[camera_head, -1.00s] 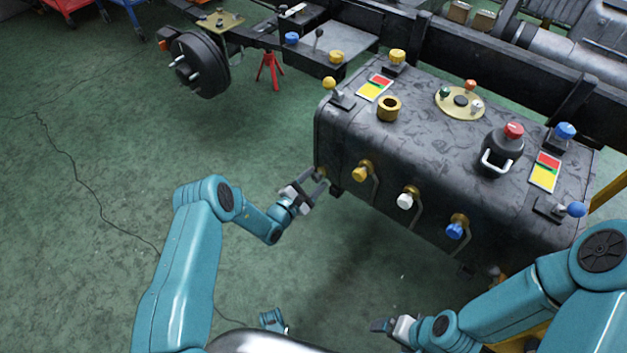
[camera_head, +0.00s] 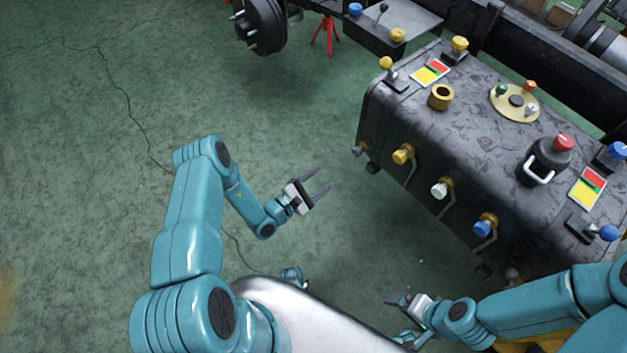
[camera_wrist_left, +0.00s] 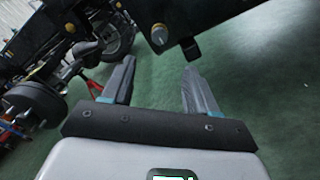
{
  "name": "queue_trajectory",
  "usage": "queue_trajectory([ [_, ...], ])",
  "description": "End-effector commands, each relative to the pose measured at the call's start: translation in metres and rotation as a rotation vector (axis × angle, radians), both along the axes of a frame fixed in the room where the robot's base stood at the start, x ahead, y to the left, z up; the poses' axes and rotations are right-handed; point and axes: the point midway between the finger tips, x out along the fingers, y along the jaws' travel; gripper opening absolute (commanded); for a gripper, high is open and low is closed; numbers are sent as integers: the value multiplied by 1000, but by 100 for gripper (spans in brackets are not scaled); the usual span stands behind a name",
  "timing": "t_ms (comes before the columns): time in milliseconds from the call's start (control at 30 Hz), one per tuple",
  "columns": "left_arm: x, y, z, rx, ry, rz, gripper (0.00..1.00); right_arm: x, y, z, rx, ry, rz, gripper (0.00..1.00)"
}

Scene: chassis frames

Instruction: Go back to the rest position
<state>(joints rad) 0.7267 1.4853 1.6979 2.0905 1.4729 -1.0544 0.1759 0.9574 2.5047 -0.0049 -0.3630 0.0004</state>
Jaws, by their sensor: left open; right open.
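My left gripper (camera_head: 318,186) is open and empty over the green floor, left of the dark tank and apart from it. In the left wrist view its two fingers (camera_wrist_left: 158,80) stand apart with only floor between them. My right gripper (camera_head: 398,303) is low at the bottom of the head view, below the tank's front face. It is open, with nothing seen between its fingers. My left arm is bent at the elbow, and my right arm comes in from the lower right.
The dark tank (camera_head: 455,120) carries yellow, white and blue valves on its front. On top are a brass ring (camera_head: 440,96), a round plate (camera_head: 514,103) and a black bottle-like thing with a red cap (camera_head: 546,161). A wheel drum (camera_head: 259,25) and red stand (camera_head: 325,37) are behind.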

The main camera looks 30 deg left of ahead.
Motion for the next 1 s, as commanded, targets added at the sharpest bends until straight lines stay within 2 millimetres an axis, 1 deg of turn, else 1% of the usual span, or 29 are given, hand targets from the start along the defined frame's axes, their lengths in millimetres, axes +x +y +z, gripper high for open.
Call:
queue_trajectory([
  [33,-7,3,1,0,2,3,59,0,0,3,0,0,0,90],
  [100,-13,6,0,0,1,2,59,0,0,4,0,0,0,90],
  [200,-18,7,0,0,0,0,59,0,0,4,0,0,0,90],
  [767,-19,6,0,0,0,-4,59,0,0,4,0,0,0,90],
  [833,-21,-3,1,-7,13,-44,59,0,0,4,0,0,0,90],
  [867,-22,-11,2,-14,26,-79,59,0,0,4,0,0,0,90],
  [933,-32,-42,5,-33,76,-216,59,0,0,4,0,0,0,90],
  [967,-40,-59,7,-40,107,-297,59,0,0,4,0,0,0,90],
  [1000,-54,-84,10,-42,157,-424,59,0,0,4,0,0,0,90],
])
